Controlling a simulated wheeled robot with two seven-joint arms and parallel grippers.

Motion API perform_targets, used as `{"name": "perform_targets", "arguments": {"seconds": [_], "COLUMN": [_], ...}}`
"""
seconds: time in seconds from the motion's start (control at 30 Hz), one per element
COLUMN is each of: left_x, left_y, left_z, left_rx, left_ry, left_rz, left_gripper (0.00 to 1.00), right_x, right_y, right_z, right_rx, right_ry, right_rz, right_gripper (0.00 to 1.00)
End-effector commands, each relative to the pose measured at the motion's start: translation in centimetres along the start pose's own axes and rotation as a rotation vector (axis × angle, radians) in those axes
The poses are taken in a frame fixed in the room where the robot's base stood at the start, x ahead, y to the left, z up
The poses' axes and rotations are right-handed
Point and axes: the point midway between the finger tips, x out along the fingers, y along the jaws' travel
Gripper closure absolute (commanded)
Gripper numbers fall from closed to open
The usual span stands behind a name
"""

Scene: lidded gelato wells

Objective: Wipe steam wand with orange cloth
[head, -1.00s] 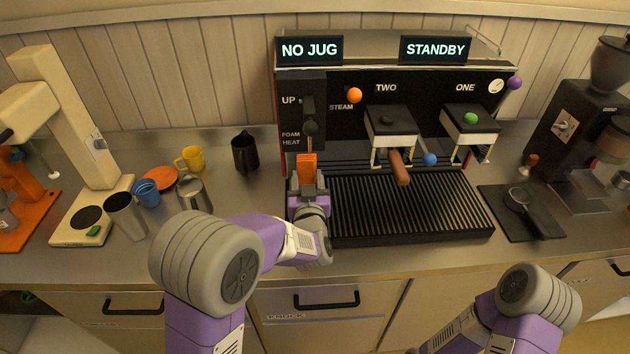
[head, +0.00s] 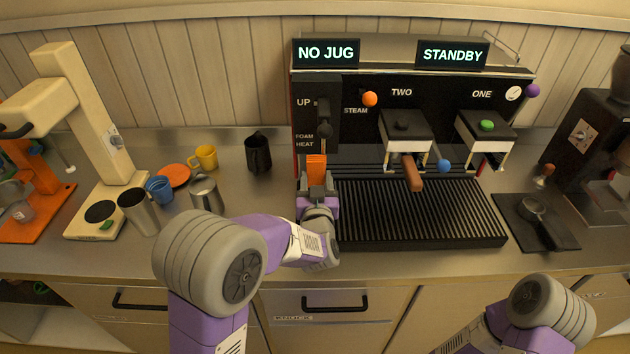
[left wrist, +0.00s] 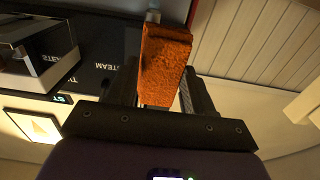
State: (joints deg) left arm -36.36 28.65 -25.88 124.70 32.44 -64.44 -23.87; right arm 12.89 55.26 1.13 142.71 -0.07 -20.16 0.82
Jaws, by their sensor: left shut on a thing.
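The orange cloth (head: 316,168) is held upright in my left gripper (head: 317,188), at the left front of the black espresso machine (head: 415,160). In the left wrist view the orange cloth (left wrist: 165,62) stands between the two fingers of the left gripper (left wrist: 160,90), which is shut on it. A short grey metal piece (left wrist: 152,16) shows at the cloth's far end, perhaps the steam wand; the cloth hides most of it, so I cannot tell if they touch. The right gripper is out of view; only part of my right arm shows at lower right.
The drip tray (head: 420,212) lies right of my left gripper. A brown-handled portafilter (head: 413,175) hangs under group TWO. A black jug (head: 258,153), yellow cup (head: 204,157) and steel jug (head: 206,193) stand left. A black mat (head: 535,222) lies right. Signs read NO JUG and STANDBY.

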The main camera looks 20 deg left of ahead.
Motion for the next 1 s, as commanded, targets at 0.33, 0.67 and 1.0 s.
{"name": "perform_targets", "arguments": {"seconds": [0.33, 0.67, 1.0], "left_x": [0.2, 0.2, 0.1], "left_y": [2.6, 3.6, 3.6], "left_z": [-0.1, -0.1, -0.1], "left_rx": [0.001, -0.001, -0.001], "left_ry": [0.001, 0.002, 0.002], "left_rz": [0.003, 0.004, 0.002], "left_gripper": [0.92, 0.92, 0.92], "right_x": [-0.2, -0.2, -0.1], "right_y": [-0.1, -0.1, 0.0], "right_z": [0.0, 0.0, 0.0], "right_rx": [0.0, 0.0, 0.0], "right_ry": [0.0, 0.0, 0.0], "right_rz": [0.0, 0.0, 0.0], "right_gripper": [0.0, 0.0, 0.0]}}
